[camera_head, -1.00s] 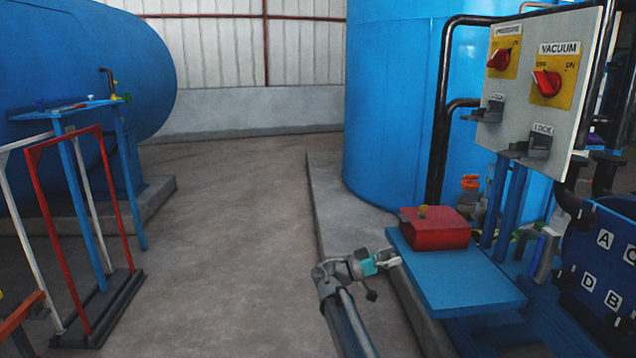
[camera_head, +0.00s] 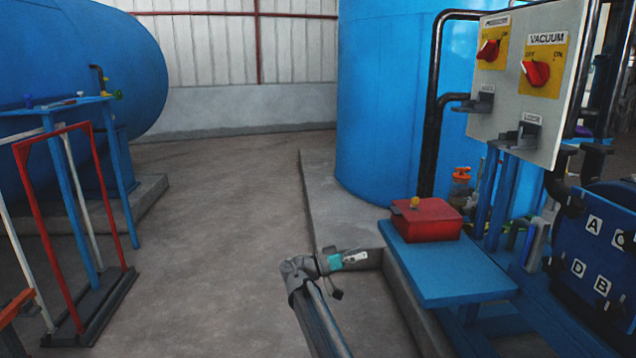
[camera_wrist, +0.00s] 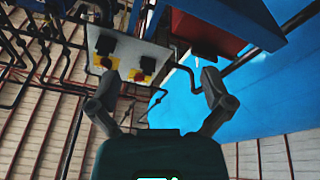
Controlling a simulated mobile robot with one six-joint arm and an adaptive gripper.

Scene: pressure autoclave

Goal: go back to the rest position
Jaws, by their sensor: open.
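My gripper (camera_head: 362,257) is at the end of my arm, low and to the left of the blue side table in the head view. In the wrist view my gripper (camera_wrist: 158,110) has its two fingers spread apart, with nothing between them. The control panel (camera_head: 528,85) stands at the right with red pressure and vacuum knobs and two grey lock parts. It also shows beyond the fingers in the wrist view (camera_wrist: 128,52). My gripper touches nothing that I can see.
A red box (camera_head: 427,220) with a yellow knob sits on the blue side table (camera_head: 450,277). A large blue tank (camera_head: 385,110) stands behind it. A red frame (camera_head: 70,225) and a blue stand (camera_head: 115,170) are at the left. Open floor (camera_head: 220,230) lies between.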

